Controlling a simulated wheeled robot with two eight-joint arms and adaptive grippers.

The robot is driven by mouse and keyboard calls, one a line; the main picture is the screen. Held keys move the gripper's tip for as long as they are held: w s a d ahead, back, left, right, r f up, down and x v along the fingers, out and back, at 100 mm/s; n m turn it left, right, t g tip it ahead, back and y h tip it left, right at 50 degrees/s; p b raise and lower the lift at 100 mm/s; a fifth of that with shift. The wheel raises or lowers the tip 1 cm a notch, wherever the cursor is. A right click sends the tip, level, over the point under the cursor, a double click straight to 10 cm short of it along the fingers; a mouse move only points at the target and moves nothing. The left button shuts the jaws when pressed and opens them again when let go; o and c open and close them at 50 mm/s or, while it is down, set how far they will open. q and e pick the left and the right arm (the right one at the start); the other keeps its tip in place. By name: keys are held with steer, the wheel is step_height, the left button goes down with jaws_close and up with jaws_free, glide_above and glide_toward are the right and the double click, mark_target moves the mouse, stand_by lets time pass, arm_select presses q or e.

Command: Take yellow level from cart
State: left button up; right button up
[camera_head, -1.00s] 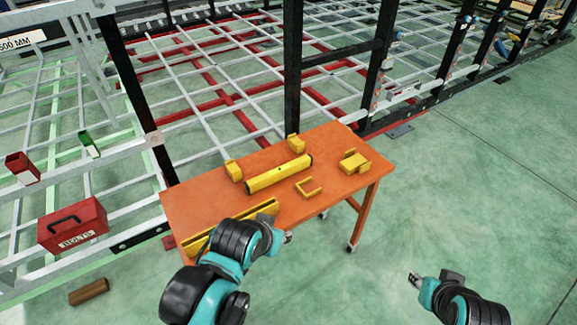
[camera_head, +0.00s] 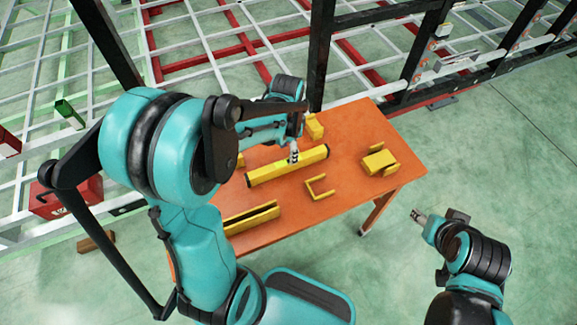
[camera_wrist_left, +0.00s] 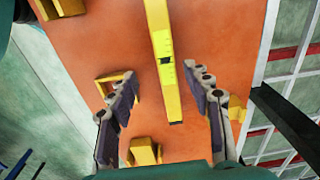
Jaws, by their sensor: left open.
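The yellow level (camera_head: 290,166) lies on the orange cart (camera_head: 345,205), a long bar with black ends. My left gripper (camera_head: 294,155) is over the middle of the level, pointing down. In the left wrist view the level (camera_wrist_left: 163,60) runs between the two open fingers of my left gripper (camera_wrist_left: 165,100), below them, and I see nothing held. Its bright vial section lies near the fingertips. My right gripper (camera_head: 425,222) is at the right, away from the cart over the floor; its jaw state is unclear.
Other yellow parts lie on the cart: a U-shaped bracket (camera_head: 319,188), a block (camera_head: 379,161), another block (camera_head: 314,126) and a long channel (camera_head: 252,217). A red toolbox (camera_head: 65,196) and the chassis frame stand behind and left.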

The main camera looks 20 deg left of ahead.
mark_target(288, 161)
arm_select(q)
steer(key=f, duration=0.2)
steer(key=shift+w+a+f+b, duration=0.3)
steer(key=shift+w+f+b, duration=0.1)
steer(key=shift+s+f, duration=0.1)
steer(key=shift+f, duration=0.25)
step_height(288, 161, down, 5)
steer(key=b, duration=0.2)
steer(key=shift+d+f+b, duration=0.1)
steer(key=shift+f+b, duration=0.05)
steer(key=shift+b, duration=0.25)
jaws_close()
